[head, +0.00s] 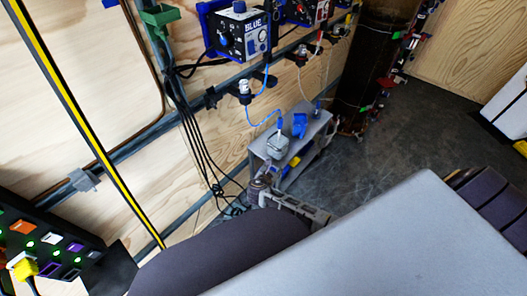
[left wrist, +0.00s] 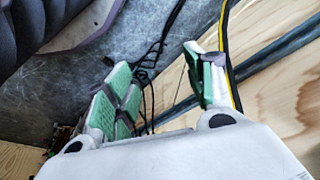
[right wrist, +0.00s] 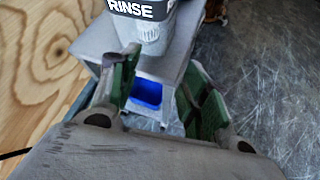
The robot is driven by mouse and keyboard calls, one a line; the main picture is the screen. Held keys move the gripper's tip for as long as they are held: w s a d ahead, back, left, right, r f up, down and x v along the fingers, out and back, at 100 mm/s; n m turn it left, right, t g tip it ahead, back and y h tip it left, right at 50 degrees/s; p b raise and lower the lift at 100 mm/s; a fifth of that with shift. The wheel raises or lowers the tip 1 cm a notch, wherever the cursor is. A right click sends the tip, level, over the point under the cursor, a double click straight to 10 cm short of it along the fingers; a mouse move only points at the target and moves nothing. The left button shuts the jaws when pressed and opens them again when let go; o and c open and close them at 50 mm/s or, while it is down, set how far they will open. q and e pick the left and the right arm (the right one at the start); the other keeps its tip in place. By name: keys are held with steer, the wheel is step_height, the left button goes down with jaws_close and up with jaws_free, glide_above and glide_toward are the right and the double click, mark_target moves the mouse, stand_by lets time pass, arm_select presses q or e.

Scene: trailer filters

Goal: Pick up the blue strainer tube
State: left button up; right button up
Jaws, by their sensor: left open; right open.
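In the head view, a thin blue tube (head: 262,121) hangs below the box marked BLUE. I cannot make out a strainer inside the cup. The cup, marked RINSE, shows at the top of the right wrist view (right wrist: 146,30). My right gripper (right wrist: 162,68) is open and empty, just short of the cup; it also shows in the head view (head: 283,192) at the bench's near end. My left gripper (left wrist: 165,80) is open and empty, away from the bench.
The grey bench (head: 262,151) stands by the wooden wall (head: 120,90). A blue object (head: 299,125) lies on it beyond the cup. A blue bin (right wrist: 147,92) sits lower, on its shelf. Black cables (head: 205,150) hang at left. The floor (head: 400,140) right of the bench is clear.

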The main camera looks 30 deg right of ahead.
step_height(320, 180, up, 7)
steer(key=w+n+t+h+b, duration=0.2)
steer(key=w+b, duration=0.1)
steer(key=b, duration=0.1)
steer(key=h+b, duration=0.3)
steer(key=b, duration=0.2)
glide_toward(280, 124)
steer(key=s+a+f, duration=0.1)
steer(key=a+f, duration=0.1)
arm_select(q)
step_height(280, 124, up, 9)
steer(key=d, duration=0.1)
steer(key=shift+t+h, duration=0.3)
arm_select(e)
steer(key=shift+s+r+t+h, duration=0.3)
steer(key=shift+s+r, duration=0.05)
steer(key=shift+r, duration=0.45)
arm_select(q)
steer(key=shift+f, duration=0.15)
